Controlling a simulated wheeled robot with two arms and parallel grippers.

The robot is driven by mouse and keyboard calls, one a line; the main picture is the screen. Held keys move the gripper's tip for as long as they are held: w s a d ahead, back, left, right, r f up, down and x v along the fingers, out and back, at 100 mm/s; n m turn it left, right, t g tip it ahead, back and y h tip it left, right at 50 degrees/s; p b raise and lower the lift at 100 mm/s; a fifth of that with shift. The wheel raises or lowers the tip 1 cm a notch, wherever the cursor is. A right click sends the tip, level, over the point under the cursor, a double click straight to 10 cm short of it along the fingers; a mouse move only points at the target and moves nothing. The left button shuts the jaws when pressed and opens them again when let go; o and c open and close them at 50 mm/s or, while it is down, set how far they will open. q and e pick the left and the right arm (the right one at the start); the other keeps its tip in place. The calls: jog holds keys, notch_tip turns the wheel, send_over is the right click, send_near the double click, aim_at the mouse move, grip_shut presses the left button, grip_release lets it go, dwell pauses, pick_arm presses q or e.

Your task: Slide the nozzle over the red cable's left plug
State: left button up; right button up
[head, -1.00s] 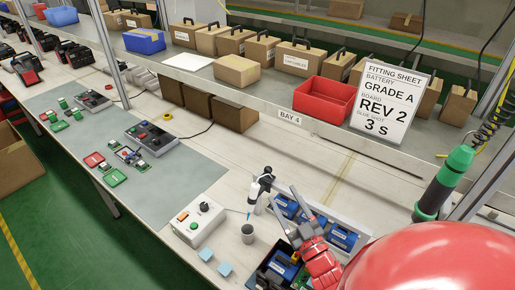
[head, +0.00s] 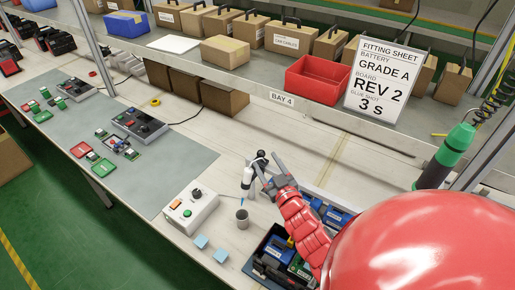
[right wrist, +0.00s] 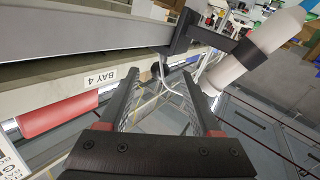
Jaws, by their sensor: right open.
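My right gripper (head: 264,161) is open, its fingertips close beside the white dispenser syringe (head: 247,181). In the right wrist view its two fingers (right wrist: 157,75) are spread, with nothing clearly held between them. The syringe (right wrist: 247,62) shows there to the right of the fingers, outside the gap. A thin blue tip (head: 241,199) points down from the syringe above a grey cup (head: 242,218). I see no red cable or plug that I can make out. My left gripper is not in view.
A white control box (head: 191,211) stands left of the cup, with light blue pads (head: 201,241) in front. A black tray (head: 254,265) with blue packs sits below my right arm. A red bin (head: 317,79) and fitting sheet (head: 380,85) are on the shelf.

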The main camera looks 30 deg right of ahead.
jog(key=w+d+p, duration=0.1)
jog(key=w, duration=0.6)
jog(key=shift+w+d, duration=0.15)
jog(key=shift+d, duration=0.05)
jog(key=shift+c, duration=0.2)
grip_shut()
dwell(1.0)
